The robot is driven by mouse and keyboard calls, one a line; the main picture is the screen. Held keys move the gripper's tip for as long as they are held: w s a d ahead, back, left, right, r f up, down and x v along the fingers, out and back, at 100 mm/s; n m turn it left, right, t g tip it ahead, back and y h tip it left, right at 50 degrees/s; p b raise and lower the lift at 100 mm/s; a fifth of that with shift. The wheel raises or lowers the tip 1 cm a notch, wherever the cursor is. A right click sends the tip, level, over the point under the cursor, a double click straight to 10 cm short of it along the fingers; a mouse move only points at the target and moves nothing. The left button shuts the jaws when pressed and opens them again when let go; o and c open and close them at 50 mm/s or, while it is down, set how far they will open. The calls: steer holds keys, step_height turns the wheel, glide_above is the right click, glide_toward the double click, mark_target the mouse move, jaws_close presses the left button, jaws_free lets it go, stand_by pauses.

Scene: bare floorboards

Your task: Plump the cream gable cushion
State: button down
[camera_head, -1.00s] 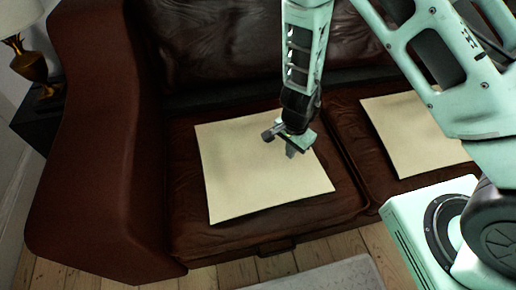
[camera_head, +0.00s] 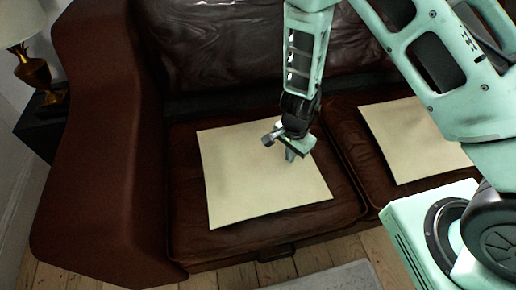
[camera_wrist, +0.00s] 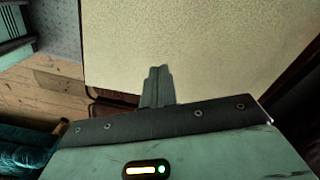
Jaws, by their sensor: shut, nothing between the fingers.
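Two flat cream square cushions lie on the brown leather sofa. The left cushion (camera_head: 245,185) is on the left seat, and the right one (camera_head: 412,143) is on the seat beside it, partly behind my arm. I cannot tell which of them is called the gable cushion. My gripper (camera_head: 291,155) points down over the upper right part of the left cushion. Its fingers (camera_wrist: 157,85) are together and empty in the wrist view, with a cream cushion surface (camera_wrist: 190,45) beyond them. I cannot tell whether the fingertips touch the cushion.
The sofa (camera_head: 105,150) has a high left armrest and a backrest behind the cushions. A lamp with a brass base (camera_head: 33,72) stands on a dark side table (camera_head: 42,125) at the left. Floorboards (camera_head: 90,275) and a grey rug (camera_head: 335,277) lie in front.

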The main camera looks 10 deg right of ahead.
step_height(320, 180, up, 2)
steer(key=shift+r+p, duration=0.1)
steer(key=shift+p, duration=0.4)
steer(key=shift+f, duration=0.2)
steer(key=p, duration=0.5)
glide_above(258, 187)
steer(key=shift+w+d+r, duration=0.1)
steer(key=shift+d+r, duration=0.05)
steer(key=shift+r, duration=0.1)
steer(key=shift+a+f, duration=0.2)
steer(key=shift+f, duration=0.1)
steer(key=shift+f+b, duration=2)
steer(key=shift+f, duration=0.65)
